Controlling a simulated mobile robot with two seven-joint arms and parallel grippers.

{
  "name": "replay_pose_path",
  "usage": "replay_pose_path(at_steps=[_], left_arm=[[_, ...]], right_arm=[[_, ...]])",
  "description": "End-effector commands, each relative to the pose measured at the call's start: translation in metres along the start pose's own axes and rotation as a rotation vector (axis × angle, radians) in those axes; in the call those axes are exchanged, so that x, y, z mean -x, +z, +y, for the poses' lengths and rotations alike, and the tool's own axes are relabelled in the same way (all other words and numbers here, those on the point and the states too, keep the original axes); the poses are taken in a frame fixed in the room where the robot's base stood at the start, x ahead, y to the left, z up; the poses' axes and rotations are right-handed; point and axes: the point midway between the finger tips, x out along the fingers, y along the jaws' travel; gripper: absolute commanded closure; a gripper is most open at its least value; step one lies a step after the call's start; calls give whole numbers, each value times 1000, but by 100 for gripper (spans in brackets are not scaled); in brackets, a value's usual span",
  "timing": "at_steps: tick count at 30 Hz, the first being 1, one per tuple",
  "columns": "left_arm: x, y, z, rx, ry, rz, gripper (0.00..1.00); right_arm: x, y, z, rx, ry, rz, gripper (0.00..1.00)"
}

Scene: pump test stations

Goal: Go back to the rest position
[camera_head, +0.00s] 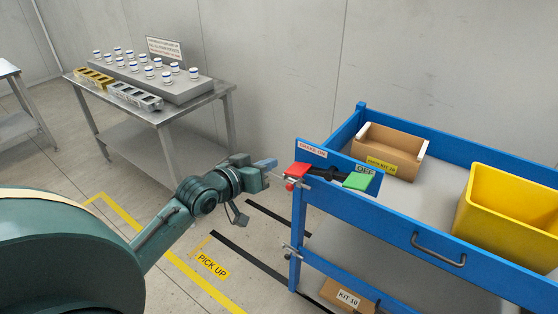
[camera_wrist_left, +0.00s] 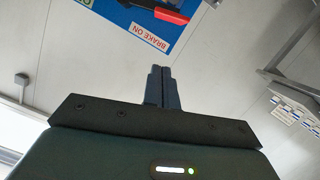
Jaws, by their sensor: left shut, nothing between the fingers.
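My left gripper (camera_head: 266,163) is just left of the blue cart's brake panel in the head view, apart from it. Its fingers are shut and empty, and they show pressed together in the left wrist view (camera_wrist_left: 162,88). The brake lever has a red pedal (camera_head: 298,170) by the "BRAKE ON" label and a green pedal (camera_head: 357,181) by the "OFF" label. The red pedal (camera_wrist_left: 171,16) also shows at the top of the left wrist view, beyond the fingertips. My right gripper is in neither view.
The blue cart (camera_head: 395,225) carries a cardboard box (camera_head: 391,150) and a yellow bin (camera_head: 510,215), with a "KIT 10" box (camera_head: 347,297) on its lower shelf. A steel table (camera_head: 185,107) with several white jars stands at the back left. Floor with yellow and black tape lies between.

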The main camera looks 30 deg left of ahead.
Motion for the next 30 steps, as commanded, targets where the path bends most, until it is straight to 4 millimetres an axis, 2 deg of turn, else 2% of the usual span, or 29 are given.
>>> replay_pose_path(at_steps=[6, 23, 26, 29, 30], left_arm=[[15, 0, 0, 0, 0, 0, 100], [16, 0, 0, 0, 0, -1, 100], [16, 17, 1, -9, -7, -23, 100], [20, 61, 5, -38, -21, -81, 100], [24, 86, 8, -57, -26, -113, 100]], right_arm=[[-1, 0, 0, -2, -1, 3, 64], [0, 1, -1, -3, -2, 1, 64], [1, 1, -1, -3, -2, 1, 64], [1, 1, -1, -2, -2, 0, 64], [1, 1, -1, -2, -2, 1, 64]])
